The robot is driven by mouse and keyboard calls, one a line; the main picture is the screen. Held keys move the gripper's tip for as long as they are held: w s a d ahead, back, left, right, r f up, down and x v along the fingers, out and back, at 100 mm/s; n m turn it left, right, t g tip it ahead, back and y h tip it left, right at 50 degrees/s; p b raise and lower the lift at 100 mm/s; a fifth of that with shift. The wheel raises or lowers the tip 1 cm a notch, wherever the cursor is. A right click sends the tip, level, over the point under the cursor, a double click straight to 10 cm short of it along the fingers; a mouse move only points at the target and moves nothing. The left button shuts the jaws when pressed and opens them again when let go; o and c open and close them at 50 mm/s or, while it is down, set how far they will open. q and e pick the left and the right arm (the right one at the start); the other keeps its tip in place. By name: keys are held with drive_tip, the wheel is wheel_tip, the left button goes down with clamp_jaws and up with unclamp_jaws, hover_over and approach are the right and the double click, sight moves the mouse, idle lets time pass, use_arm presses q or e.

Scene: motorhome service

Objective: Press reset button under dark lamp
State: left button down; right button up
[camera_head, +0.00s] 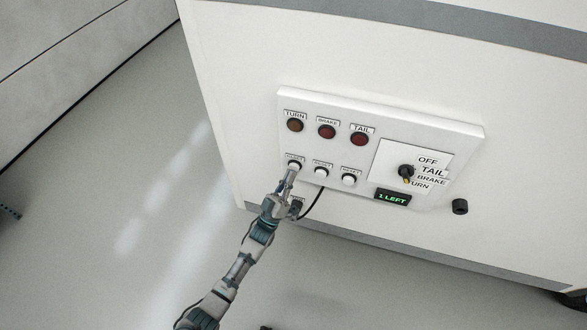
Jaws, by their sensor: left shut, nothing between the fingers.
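A white panel (387,113) is on the side of the white vehicle. It has three lamps in a row: an amber TURN lamp (295,125), a red BRAKE lamp (327,131) and a red TAIL lamp (359,139). All three look dim. Under each is a white round button: left (294,166), middle (321,171) and right (348,180). My left gripper (289,176) is shut and empty, its tip at the left button under TURN. I cannot tell whether it touches or presses it. My right gripper is out of view.
A black rotary knob (406,171) with labels OFF, TAIL, BRAKE and TURN is on the panel's right. A small display (392,197) below it reads "1 LEFT" in green. A round black fitting (460,206) is at the right.

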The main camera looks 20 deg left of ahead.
use_arm(q)
drive_tip(key=shift+w+b, duration=0.3)
drive_tip(key=shift+w, duration=0.2)
idle(0.4)
drive_tip(key=shift+s, duration=0.15)
drive_tip(key=shift+s+p, duration=0.5)
drive_tip(key=shift+s, duration=0.25)
drive_tip(key=shift+s, duration=0.1)
drive_tip(key=s+p, duration=0.2)
drive_tip(key=s, duration=0.2)
drive_tip(key=shift+s+a+p, duration=0.1)
drive_tip(key=shift+s+p, duration=0.2)
drive_tip(key=shift+s, duration=0.1)
idle(0.5)
